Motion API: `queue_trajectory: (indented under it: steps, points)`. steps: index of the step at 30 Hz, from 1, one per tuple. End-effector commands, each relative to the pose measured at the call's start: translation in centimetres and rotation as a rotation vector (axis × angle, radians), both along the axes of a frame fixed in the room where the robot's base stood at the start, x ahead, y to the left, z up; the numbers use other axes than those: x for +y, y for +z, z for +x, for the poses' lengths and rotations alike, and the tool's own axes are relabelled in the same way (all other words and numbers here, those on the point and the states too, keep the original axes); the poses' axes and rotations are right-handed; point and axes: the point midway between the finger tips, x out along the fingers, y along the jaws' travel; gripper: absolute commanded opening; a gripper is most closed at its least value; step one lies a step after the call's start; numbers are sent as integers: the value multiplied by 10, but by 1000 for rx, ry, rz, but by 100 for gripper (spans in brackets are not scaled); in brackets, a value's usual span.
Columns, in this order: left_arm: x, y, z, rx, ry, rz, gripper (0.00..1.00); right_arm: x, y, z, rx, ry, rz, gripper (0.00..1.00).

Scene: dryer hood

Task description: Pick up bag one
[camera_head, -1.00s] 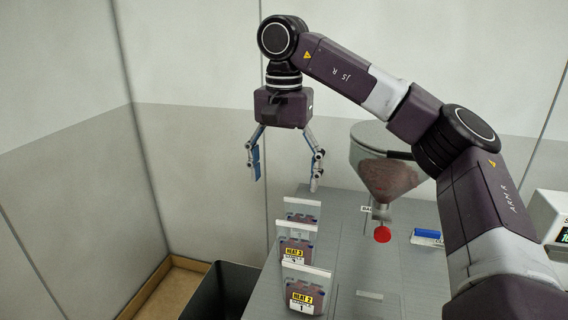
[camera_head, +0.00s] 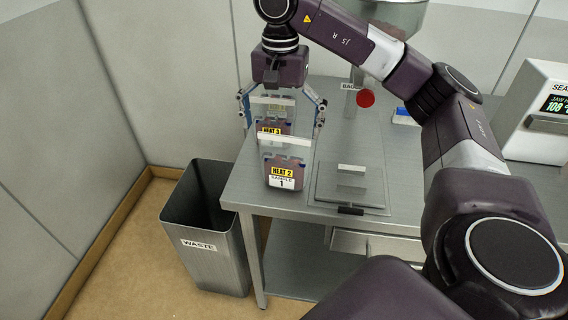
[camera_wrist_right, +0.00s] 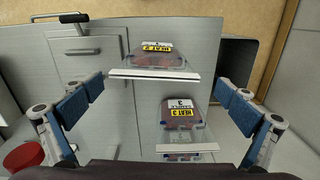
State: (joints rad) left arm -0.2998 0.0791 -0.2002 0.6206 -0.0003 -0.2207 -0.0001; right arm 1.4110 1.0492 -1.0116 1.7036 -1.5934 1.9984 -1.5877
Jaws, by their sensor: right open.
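Bag one (camera_head: 284,174), labelled HEAT 2 with a 1, stands upright at the table's left front, a pale strip along its top. In the right wrist view bag one (camera_wrist_right: 155,57) is at upper centre. A second bag (camera_head: 271,126), labelled HEAT 3, stands just behind it; the wrist view shows this bag (camera_wrist_right: 184,122) lower and to the right. My right gripper (camera_head: 282,108) points down with fingers spread either side of the HEAT 3 bag's strip, behind bag one. In the wrist view its fingers (camera_wrist_right: 160,91) are wide apart and empty. My left gripper is not visible.
The grey table (camera_head: 233,190) has a flat plate (camera_head: 350,181) right of bag one. A WASTE bin (camera_head: 215,262) stands left. A hopper (camera_head: 392,12), red disc (camera_head: 365,98) and display unit (camera_head: 540,118) are farther back and right.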

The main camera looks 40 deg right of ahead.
Motion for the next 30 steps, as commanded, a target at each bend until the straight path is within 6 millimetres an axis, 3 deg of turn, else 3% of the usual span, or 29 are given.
queue_trajectory:
  steps: [11, 19, 28, 30]
  points:
    - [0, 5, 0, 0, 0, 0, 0, -3, -38, -4, -1, -4, -4, 100]
    - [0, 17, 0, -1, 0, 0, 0, -4, -76, -8, 0, -5, -4, 100]
    - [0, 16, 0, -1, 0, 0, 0, -3, -83, -7, -3, -4, -3, 100]
    - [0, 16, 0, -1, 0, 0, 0, -4, -83, -7, -3, -4, -3, 94]
